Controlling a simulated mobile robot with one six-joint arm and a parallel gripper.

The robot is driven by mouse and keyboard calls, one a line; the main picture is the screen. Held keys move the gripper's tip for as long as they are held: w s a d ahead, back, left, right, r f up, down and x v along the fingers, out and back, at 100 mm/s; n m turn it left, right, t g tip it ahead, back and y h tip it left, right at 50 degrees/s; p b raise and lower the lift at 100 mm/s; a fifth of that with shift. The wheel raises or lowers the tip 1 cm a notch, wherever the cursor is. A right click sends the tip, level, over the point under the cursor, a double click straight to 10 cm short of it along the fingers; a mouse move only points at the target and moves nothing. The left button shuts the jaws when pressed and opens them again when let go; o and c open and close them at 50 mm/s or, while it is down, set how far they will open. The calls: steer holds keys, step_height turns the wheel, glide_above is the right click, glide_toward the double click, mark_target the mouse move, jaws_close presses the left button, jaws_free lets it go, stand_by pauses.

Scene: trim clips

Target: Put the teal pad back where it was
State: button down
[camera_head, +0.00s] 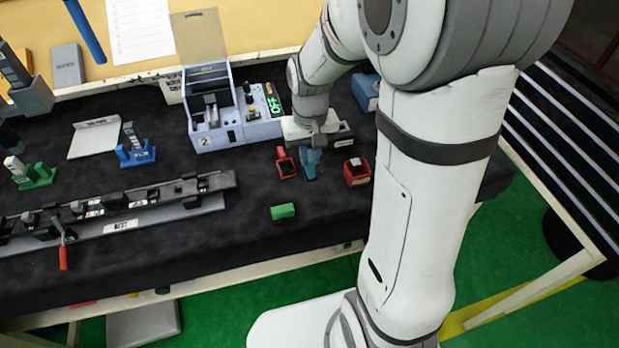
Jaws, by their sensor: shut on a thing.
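My gripper (313,146) points down over the right part of the dark bench top. It is shut on the teal pad (310,164), which shows below the jaws between two red holders. The jaws cover the pad's upper part. I cannot tell whether the pad's lower end touches the bench.
A red holder (286,167) is close left of the pad, and a red bin (357,173) stands to its right. A green block (283,212) lies nearer the front edge. A grey-blue machine (216,125) marked 2 stands to the left. A long clip rail (120,207) lies front left.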

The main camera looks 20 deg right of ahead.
mark_target(311, 179)
step_height(311, 179, down, 9)
steer(key=shift+s+d+r+p, duration=0.1)
steer(key=shift+r+p, duration=0.1)
steer(key=shift+p, duration=0.25)
steer(key=shift+f, duration=0.2)
steer(key=c, duration=1.4)
jaws_free()
steer(key=shift+r, duration=0.1)
steer(key=shift+r, duration=0.1)
step_height(311, 179, up, 11)
steer(key=shift+b, duration=0.45)
steer(key=shift+r, duration=0.65)
steer(key=s+r+t, duration=0.1)
steer(key=s+r, duration=0.1)
steer(key=s, duration=0.2)
steer(key=s+r+t, duration=0.1)
steer(key=s+r, duration=0.2)
steer(key=s, duration=0.2)
steer(key=s+r+t, duration=0.1)
steer(key=s+r, duration=0.1)
steer(key=s, duration=0.3)
steer(key=shift+s+d+r, duration=0.2)
steer(key=shift+r, duration=0.15)
